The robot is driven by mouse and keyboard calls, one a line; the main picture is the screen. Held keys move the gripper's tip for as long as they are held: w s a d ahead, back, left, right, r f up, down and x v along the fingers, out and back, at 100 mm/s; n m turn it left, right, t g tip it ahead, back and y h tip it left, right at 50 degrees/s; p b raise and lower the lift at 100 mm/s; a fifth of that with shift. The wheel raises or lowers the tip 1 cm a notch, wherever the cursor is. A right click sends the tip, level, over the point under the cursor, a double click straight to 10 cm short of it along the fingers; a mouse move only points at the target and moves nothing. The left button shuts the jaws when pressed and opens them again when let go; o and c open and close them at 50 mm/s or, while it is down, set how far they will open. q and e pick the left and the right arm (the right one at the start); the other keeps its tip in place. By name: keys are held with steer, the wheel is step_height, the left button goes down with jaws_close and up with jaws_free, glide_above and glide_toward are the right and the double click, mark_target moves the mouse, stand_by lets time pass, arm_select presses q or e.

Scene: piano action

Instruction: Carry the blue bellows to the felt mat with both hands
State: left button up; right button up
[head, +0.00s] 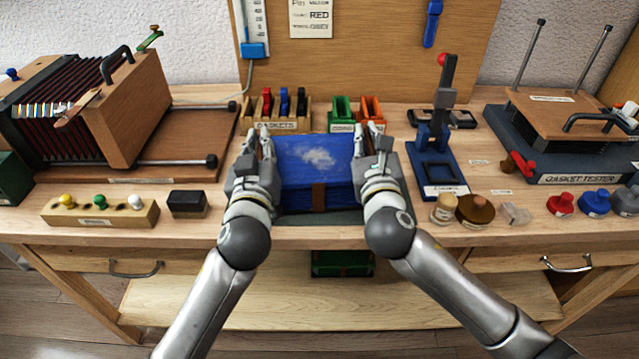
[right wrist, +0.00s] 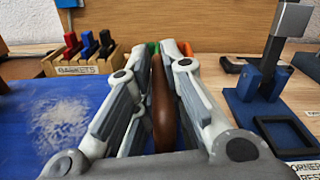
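The blue bellows (head: 315,160), a flat blue block with a pale worn patch on top and a brown strap in front, is at the middle of the bench. It lies over a dark grey-green mat (head: 322,217), whose front edge shows; I cannot tell whether they touch. My left gripper (head: 266,143) is at its left side, fingers close together at its edge. My right gripper (head: 367,140) is at its right side. In the right wrist view, its fingers (right wrist: 162,75) close around a brown handle-like piece (right wrist: 161,110) beside the blue top (right wrist: 50,125).
A gaskets rack (head: 283,122) and green and orange holders (head: 357,112) stand behind. A blue press (head: 437,155) is close on the right, and a gasket tester (head: 570,140) stands beyond it. A black block (head: 187,204) and a large bellows device (head: 90,110) are left.

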arm_select(q)
steer(key=o, duration=0.3)
steer(key=shift+h, duration=0.3)
steer(key=s, duration=0.2)
steer(key=s+d, duration=0.1)
steer(key=s, duration=0.1)
steer(key=shift+s+d+f, duration=0.1)
steer(key=shift+s+d, duration=0.05)
steer(key=shift+s, duration=0.1)
arm_select(e)
steer(key=shift+w+d+r+h, duration=0.1)
steer(key=shift+w+d+h, duration=0.2)
steer(key=shift+d, duration=0.35)
arm_select(q)
steer(key=shift+s, duration=0.65)
arm_select(e)
steer(key=shift+s+a, duration=0.1)
steer(key=shift+o, duration=0.4)
steer(key=o, duration=0.7)
steer(key=shift+o, duration=0.2)
steer(key=s, duration=1.2)
steer(key=shift+d, duration=0.2)
steer(key=shift+w, duration=0.1)
